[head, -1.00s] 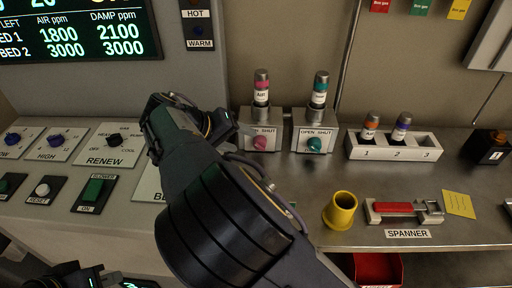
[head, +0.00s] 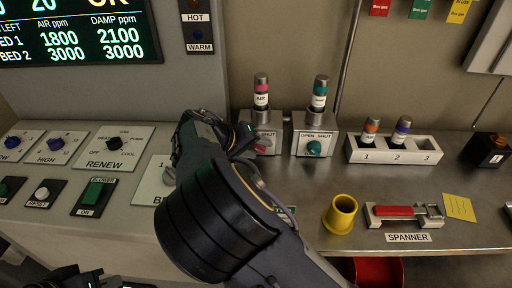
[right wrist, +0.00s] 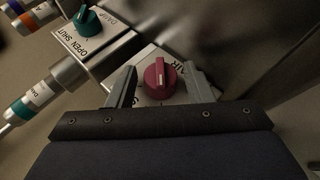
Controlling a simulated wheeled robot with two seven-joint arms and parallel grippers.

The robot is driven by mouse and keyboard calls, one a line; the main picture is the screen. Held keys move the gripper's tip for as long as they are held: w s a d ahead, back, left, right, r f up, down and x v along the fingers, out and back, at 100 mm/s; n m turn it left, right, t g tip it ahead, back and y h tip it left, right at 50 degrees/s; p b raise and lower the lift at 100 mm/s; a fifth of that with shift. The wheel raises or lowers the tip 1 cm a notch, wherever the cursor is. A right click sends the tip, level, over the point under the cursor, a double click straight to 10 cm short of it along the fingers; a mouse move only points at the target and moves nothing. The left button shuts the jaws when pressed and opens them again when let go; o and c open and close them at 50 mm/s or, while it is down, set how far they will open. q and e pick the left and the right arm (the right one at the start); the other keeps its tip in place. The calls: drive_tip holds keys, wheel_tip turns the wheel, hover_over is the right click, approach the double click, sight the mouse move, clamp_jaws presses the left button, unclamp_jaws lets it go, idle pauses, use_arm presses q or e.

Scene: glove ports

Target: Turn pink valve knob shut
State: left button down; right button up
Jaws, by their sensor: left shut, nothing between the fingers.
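The pink valve knob (right wrist: 160,78) sits on a metal box marked AIR, and its white line points up in the right wrist view. My right gripper (right wrist: 160,84) is open, with one finger on each side of the knob; I cannot tell whether they touch it. In the head view the knob (head: 262,149) is partly hidden by my right gripper (head: 250,143). The SHUT label beside it is partly covered. My left gripper (head: 88,278) is shut and empty at the bottom left, cut off by the frame edge.
A green knob (head: 314,148) on a box marked OPEN SHUT stands close on the right. Control panels with switches lie to the left.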

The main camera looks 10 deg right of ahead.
drive_tip(key=c, duration=0.7)
drive_tip(key=shift+c, duration=0.2)
drive_tip(key=y, duration=0.1)
drive_tip(key=m+y+b, duration=0.1)
drive_tip(key=y, duration=0.1)
drive_tip(key=t+y+b, duration=0.1)
drive_tip(key=y, duration=0.1)
drive_tip(key=shift+s+d, duration=0.1)
drive_tip(key=shift+d, duration=0.25)
drive_tip(key=y+b, duration=0.1)
drive_tip(key=m+y+b, duration=0.1)
drive_tip(key=y, duration=0.1)
drive_tip(key=t+y+b, duration=0.1)
drive_tip(key=shift+s+d+m, duration=0.1)
drive_tip(key=shift+d+m, duration=0.2)
drive_tip(key=y+b, duration=0.2)
drive_tip(key=b, duration=0.1)
drive_tip(key=m+t+y+b, duration=0.1)
drive_tip(key=y+b, duration=0.1)
drive_tip(key=b, duration=0.1)
drive_tip(key=t+y+b, duration=0.1)
drive_tip(key=b, duration=0.2)
drive_tip(key=shift+d+f+m+y+b, duration=0.3)
drive_tip(key=shift+f+y, duration=0.05)
drive_tip(key=shift+y, duration=0.05)
drive_tip(key=shift+s+r+t+y+b, duration=0.15)
drive_tip(key=shift+t+y+b, duration=0.35)
drive_tip(key=shift+b, duration=0.55)
drive_tip(key=shift+r, duration=0.1)
